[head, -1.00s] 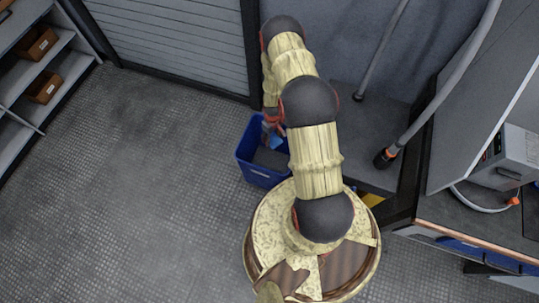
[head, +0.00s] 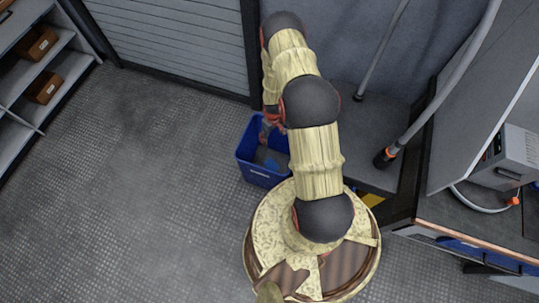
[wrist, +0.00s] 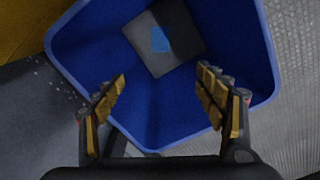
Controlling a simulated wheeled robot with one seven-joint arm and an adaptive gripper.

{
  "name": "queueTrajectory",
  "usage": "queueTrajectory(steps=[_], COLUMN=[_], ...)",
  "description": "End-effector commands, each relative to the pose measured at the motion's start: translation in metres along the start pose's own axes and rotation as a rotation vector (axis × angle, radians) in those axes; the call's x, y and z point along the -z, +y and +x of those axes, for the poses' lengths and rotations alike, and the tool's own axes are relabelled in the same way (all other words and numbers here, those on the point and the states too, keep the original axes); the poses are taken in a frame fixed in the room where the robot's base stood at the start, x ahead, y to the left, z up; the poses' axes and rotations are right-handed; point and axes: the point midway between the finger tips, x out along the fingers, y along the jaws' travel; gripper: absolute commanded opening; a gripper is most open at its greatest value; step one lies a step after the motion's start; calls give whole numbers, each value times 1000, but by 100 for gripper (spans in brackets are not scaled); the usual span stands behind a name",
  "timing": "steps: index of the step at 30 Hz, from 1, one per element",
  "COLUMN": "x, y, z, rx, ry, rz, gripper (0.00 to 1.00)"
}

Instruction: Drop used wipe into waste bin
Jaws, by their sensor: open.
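The waste bin (head: 258,174) is a blue open-topped box on the floor beside my base. It fills most of the wrist view, where its blue inner wall (wrist: 95,60) surrounds a dark grey bottom. The used wipe (wrist: 160,40) is a small light-blue square lying flat on that bottom, inside the bin. My gripper (wrist: 165,85) is open and empty above the bin, its two padded fingers wide apart. In the head view my gripper (head: 270,128) is partly hidden behind my arm, over the bin's far part.
A shelf with brown boxes (head: 38,46) stands at the left. A workbench with a grey device (head: 508,157) and an orange-tipped hose (head: 384,158) are at the right. The floor (head: 140,165) to the left is clear.

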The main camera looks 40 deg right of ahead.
Motion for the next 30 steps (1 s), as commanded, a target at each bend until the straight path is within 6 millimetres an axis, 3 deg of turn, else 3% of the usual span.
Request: queueTrajectory(steps=[15,21,30], x=[1,-1,-1], y=[0,0,0], z=[-88,-102,-104], rx=[-1,0,0], ry=[2,-1,-1], rz=[0,0,0], gripper=[72,72,72])
